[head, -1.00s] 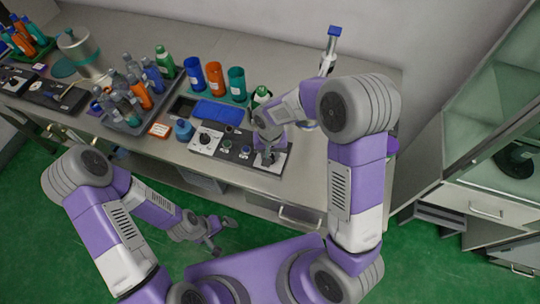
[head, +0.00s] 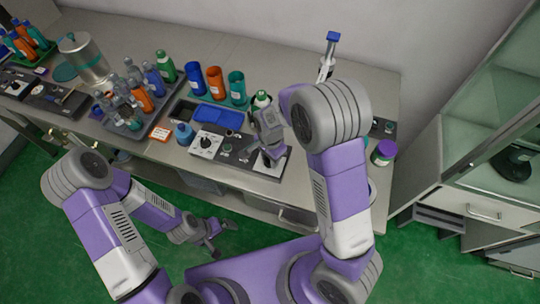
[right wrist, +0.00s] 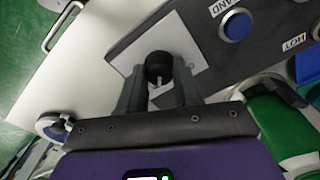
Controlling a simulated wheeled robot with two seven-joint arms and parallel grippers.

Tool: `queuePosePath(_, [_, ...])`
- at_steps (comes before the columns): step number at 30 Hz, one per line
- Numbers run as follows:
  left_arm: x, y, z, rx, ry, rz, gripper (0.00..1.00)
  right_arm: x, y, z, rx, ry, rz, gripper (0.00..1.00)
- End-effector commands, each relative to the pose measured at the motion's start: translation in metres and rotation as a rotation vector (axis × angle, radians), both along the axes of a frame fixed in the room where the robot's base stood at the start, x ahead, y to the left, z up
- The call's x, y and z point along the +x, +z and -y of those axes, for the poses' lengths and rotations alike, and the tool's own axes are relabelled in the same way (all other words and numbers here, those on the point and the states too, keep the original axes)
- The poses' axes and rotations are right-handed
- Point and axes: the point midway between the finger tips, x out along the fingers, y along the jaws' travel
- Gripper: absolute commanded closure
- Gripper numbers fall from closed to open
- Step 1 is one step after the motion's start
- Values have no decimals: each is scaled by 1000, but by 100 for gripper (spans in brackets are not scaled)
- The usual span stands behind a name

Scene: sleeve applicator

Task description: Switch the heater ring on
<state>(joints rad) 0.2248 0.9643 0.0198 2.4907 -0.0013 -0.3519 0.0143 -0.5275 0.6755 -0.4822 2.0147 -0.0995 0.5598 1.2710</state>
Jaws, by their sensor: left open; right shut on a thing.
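A dark control panel (head: 236,150) lies at the front edge of the bench. Its right end has a white plate with a round black knob (right wrist: 158,68) that bears a pale pointer line. My right gripper (right wrist: 157,82) is shut on this knob, one finger on each side; in the head view the wrist mostly covers the knob. A blue button (right wrist: 237,25) with a label ending in "AND" and a "HOT" label (right wrist: 294,41) are on the same panel. My left gripper (head: 212,240) is open and empty, low in front of the bench.
Another knob on a white plate (head: 206,144) is at the panel's left end. Blue, orange and teal cups (head: 216,82), a blue tray (head: 210,114) and a bottle rack (head: 128,120) stand behind and left. A purple-lidded jar (head: 383,152) stands right of my right arm.

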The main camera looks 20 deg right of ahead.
Motion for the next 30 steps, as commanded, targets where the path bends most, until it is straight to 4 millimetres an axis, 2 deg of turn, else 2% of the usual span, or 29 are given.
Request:
queuePosePath(9, [0, 7, 0, 0, 0, 0, 0, 0, 1, 0, 0, -104, 2, 97])
queuePosePath(24, [0, 7, 0, 0, 0, 0, 0, 1, 0, 0, 1, -121, 2, 97])
queuePosePath(25, [0, 7, 0, 0, 0, 0, 0, 1, 0, 0, 1, -121, 2, 64])
queuePosePath(30, [0, 7, 0, 0, 0, 0, 0, 0, 0, 0, 1, -120, 2, 41])
